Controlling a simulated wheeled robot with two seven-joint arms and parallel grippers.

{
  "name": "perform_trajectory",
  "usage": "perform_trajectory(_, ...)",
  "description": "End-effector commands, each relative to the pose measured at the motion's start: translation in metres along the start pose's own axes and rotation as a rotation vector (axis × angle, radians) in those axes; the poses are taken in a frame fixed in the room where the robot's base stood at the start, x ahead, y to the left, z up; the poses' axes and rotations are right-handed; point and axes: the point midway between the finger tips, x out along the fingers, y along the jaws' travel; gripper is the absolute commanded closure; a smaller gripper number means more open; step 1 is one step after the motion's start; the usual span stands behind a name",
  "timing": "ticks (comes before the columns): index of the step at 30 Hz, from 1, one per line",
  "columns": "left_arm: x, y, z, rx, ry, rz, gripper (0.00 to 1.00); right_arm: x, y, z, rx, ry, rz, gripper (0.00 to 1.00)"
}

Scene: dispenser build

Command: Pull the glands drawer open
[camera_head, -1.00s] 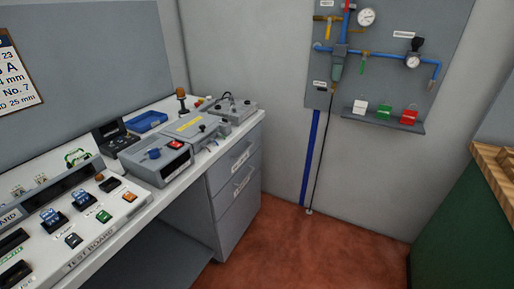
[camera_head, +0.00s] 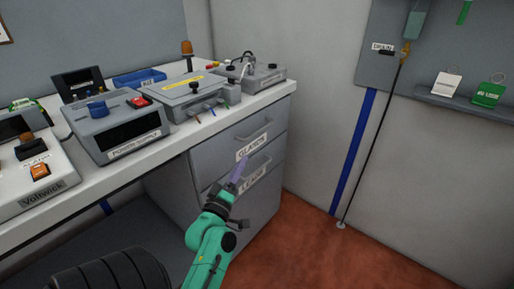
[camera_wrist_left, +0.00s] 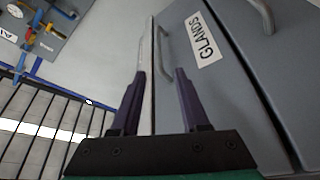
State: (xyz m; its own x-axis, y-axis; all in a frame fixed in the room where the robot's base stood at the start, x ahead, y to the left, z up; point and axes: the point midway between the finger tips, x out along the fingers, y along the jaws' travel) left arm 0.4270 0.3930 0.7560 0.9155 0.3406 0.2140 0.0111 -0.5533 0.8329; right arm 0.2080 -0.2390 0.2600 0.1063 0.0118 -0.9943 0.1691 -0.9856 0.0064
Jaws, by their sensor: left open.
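The glands drawer (camera_head: 225,150) is the upper grey drawer under the bench's right end, and it looks closed. Its white GLANDS label shows in the wrist view (camera_wrist_left: 204,40). Its bar handle (camera_head: 256,132) sits above the label in the head view. In the wrist view the handle (camera_wrist_left: 164,50) is ahead of the fingertips. My left gripper (camera_head: 240,166) has purple fingers, just in front of the drawer fronts below the label. In the wrist view the left gripper (camera_wrist_left: 160,75) is open, with nothing seen between its fingers. My right gripper is not in view.
The lower drawer (camera_head: 262,205) has its own handle and a partly covered label. A power supply (camera_head: 118,125) and other devices stand on the white bench (camera_head: 185,133). A blue pipe (camera_head: 353,150) and a black cable are on the wall to the right. Red floor between is clear.

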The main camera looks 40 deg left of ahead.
Motion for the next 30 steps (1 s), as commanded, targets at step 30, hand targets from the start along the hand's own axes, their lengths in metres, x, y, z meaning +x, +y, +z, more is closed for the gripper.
perform_trajectory(30,0.144,0.003,0.001,0.003,-0.003,0.0,0.78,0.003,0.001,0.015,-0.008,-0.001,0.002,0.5)
